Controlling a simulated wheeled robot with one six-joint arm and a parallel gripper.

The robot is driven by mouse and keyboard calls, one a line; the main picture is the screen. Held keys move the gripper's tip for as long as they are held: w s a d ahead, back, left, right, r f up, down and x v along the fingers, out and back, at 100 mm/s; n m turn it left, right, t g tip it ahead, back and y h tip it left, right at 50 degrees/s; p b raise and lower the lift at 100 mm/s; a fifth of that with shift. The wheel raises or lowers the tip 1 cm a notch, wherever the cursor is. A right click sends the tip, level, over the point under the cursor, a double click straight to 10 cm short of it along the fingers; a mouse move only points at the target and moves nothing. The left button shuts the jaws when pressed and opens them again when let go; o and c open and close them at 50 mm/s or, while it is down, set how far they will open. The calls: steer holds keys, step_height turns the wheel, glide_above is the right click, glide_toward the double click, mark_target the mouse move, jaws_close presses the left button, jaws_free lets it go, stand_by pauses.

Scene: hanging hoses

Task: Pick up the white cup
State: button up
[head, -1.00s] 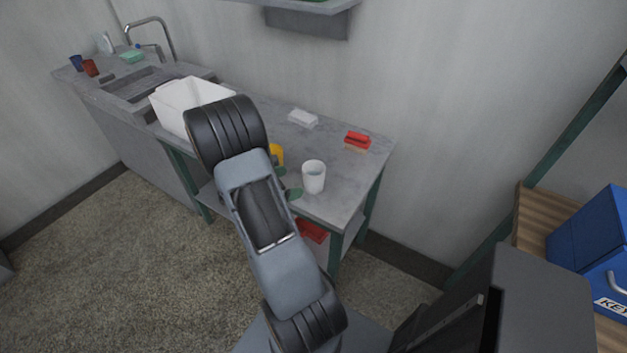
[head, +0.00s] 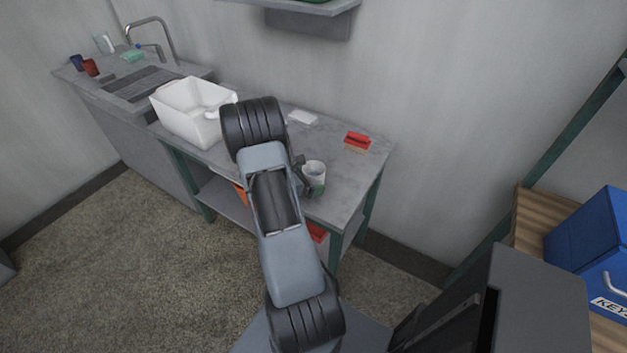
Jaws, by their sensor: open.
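The white cup (head: 315,172) stands upright on the grey table (head: 345,185), near its front right part. My gripper (head: 308,178) is at the cup's left side, with one dark finger behind the cup's left edge and a green fingertip in front of its lower part. The jaws are open around or beside the cup; I cannot tell exactly which. My arm hides most of the gripper and part of the table to its left.
A white bin (head: 185,118) stands left on the table. A white block (head: 302,117) and a red-topped brush (head: 357,141) lie behind the cup. The sink (head: 140,83) is at far left. A blue box (head: 595,240) stands on a wooden shelf at right.

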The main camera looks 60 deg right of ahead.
steer(key=shift+c, duration=0.4)
steer(key=c, duration=1)
steer(key=shift+r, duration=0.1)
